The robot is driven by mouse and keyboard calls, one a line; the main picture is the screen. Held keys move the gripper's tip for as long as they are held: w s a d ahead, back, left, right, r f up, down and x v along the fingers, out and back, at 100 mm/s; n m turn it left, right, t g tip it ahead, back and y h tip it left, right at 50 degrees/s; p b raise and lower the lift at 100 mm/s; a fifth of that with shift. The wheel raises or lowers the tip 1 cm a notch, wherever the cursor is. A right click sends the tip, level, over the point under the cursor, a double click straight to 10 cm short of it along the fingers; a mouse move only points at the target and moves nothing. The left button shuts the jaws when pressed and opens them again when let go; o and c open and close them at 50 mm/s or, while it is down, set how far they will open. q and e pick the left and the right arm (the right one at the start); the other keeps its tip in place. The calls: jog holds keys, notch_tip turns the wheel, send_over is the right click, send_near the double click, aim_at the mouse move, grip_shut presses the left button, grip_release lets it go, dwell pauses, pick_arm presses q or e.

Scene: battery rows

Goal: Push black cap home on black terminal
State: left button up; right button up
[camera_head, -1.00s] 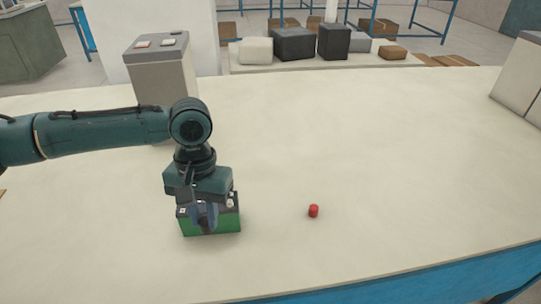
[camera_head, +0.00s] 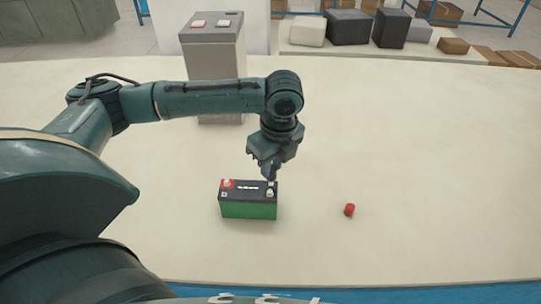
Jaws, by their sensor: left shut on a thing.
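A battery with a green body and a black top (camera_head: 248,211) stands on the table. Its top has a red-ringed post (camera_head: 227,184) at the left and a pale post (camera_head: 270,193) at the right, the black terminal side. My left gripper (camera_head: 269,176) points down over the right end of the battery top, close behind the pale post. It is shut on a small dark thing, taken to be the black cap, mostly hidden by the fingers. I cannot tell whether this touches the battery. My right gripper is out of view.
A small red cap (camera_head: 349,210) is on the table right of the battery. A grey box with buttons (camera_head: 214,65) stands behind. The pale table (camera_head: 430,160) is clear to the right. Its blue front edge (camera_head: 400,296) runs along the bottom.

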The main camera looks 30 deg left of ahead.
pick_arm(q)
jog(key=shift+w+a+m, duration=0.1)
jog(key=shift+a+m, duration=0.15)
jog(key=shift+m, duration=0.45)
jog(key=shift+f, duration=1.1)
jog(key=shift+f+b, duration=0.6)
jog(key=shift+b, duration=0.05)
jog(key=shift+f+b, duration=0.3)
jog(key=shift+b, duration=0.1)
jog(key=shift+f+b, duration=0.25)
jog(key=shift+b, duration=0.05)
jog(key=shift+r, duration=0.1)
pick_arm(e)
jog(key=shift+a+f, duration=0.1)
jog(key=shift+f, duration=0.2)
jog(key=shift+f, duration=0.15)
pick_arm(q)
jog(key=shift+p, duration=0.3)
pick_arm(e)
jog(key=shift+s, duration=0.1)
